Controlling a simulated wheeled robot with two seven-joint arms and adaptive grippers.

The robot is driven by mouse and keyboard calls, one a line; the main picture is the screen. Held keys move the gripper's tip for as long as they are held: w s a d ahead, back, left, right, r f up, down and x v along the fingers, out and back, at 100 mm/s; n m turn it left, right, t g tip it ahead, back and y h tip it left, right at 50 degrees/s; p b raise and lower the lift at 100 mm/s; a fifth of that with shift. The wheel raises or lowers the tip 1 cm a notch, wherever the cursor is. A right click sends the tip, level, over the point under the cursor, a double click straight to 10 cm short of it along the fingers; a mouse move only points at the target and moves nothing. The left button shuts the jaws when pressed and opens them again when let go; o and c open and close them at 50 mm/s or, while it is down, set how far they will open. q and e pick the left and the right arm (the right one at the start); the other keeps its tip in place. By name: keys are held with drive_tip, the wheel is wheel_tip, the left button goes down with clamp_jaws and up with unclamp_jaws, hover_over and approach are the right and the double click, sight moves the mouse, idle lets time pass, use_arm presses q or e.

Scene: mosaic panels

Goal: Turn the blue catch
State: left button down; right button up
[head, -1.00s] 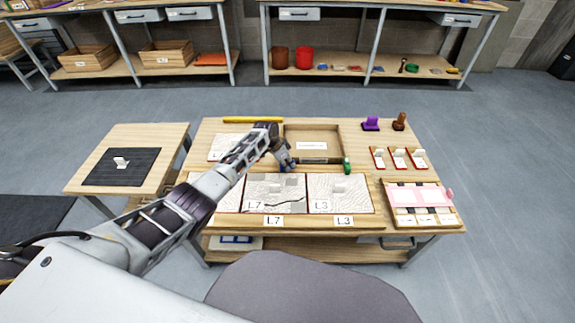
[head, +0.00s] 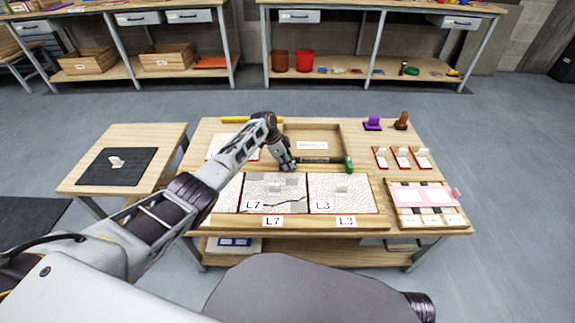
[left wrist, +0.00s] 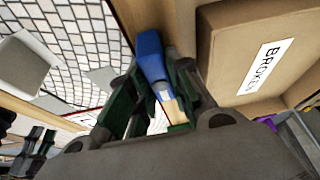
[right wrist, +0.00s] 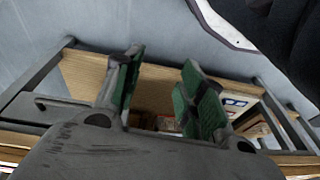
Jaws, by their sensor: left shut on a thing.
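The blue catch (left wrist: 150,55) shows in the left wrist view as a blue piece with a lighter end, beside the panel frame. My left gripper (left wrist: 163,85) is shut on it, with a green-padded finger on either side. In the head view my left gripper (head: 287,164) points down at the back edge of the L7 panel (head: 262,188) and hides the catch. The L3 panel (head: 330,198) lies to its right. My right gripper (right wrist: 165,88) is open and empty in the right wrist view, above the lower part of a wooden table.
A wooden tray labelled BROKEN (left wrist: 225,45) stands close beside my left gripper. A green-ended tool (head: 348,165) lies at its front. Purple (head: 372,123) and brown (head: 401,121) stamps stand at the back right. A side table (head: 75,178) with a dark mat is at the left.

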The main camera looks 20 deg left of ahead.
use_arm(q)
drive_tip(key=shift+m, duration=0.3)
idle(0.4)
drive_tip(key=c, duration=1.3)
unclamp_jaws()
drive_tip(key=shift+a+r, duration=0.1)
drive_tip(key=shift+r, duration=0.05)
drive_tip(key=shift+v, duration=5.8)
drive_tip(key=shift+w, duration=0.1)
